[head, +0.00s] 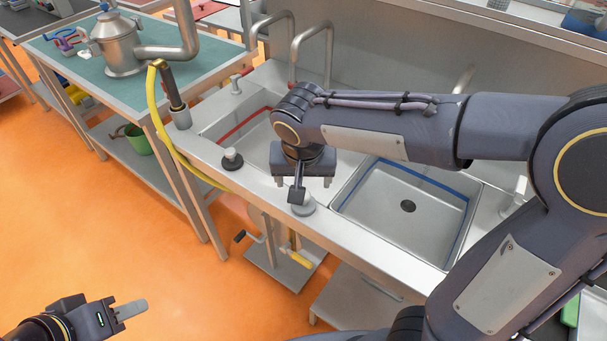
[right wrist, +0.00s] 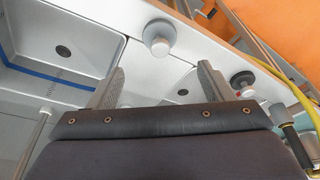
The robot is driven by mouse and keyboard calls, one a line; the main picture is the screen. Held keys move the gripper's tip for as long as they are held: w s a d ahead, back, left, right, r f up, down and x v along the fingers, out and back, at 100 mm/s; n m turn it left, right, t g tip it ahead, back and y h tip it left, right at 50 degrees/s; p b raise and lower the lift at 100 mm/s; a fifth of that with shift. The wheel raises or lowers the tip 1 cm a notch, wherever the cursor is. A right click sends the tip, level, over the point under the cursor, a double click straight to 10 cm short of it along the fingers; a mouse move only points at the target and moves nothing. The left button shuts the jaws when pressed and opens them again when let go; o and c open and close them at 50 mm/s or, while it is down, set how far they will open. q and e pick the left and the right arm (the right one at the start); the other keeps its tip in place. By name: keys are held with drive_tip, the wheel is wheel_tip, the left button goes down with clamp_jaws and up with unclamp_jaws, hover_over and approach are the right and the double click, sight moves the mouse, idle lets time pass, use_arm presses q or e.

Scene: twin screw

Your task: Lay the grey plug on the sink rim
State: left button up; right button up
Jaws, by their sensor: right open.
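The grey plug (head: 305,207) rests on the front rim of the steel sink (head: 345,229), between the two basins. The right gripper's finger partly hides it in the head view. In the right wrist view the grey plug (right wrist: 158,37) shows whole, apart from the fingers. My right gripper (head: 300,192) is over the rim at the divider, with its fingers spread and nothing between them; both fingers show in the right wrist view (right wrist: 162,75). My left gripper (head: 131,309) is low at the left, over the floor, far from the sink; its finger gap is not clear.
A black plug (head: 232,160) stands on the rim by the left basin. The right basin (head: 408,222) has a blue line and a drain. A yellow hose (head: 158,120) hangs at the sink's left end. A green-topped table (head: 75,60) stands at the left.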

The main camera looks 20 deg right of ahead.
drive_tip(key=s+d+n+t+y, duration=0.1)
drive_tip(key=s+d+y, duration=0.1)
drive_tip(key=s, duration=0.6)
drive_tip(key=s+d+n+t+y, duration=0.1)
drive_tip(key=s+d+y, duration=0.1)
drive_tip(key=s+d, duration=0.3)
drive_tip(key=s, duration=0.4)
drive_tip(key=shift+s+d+f+t+y, duration=0.2)
drive_tip(key=shift+s+f+t+y, duration=0.1)
drive_tip(key=shift+y, duration=0.1)
drive_tip(key=shift+r, duration=0.1)
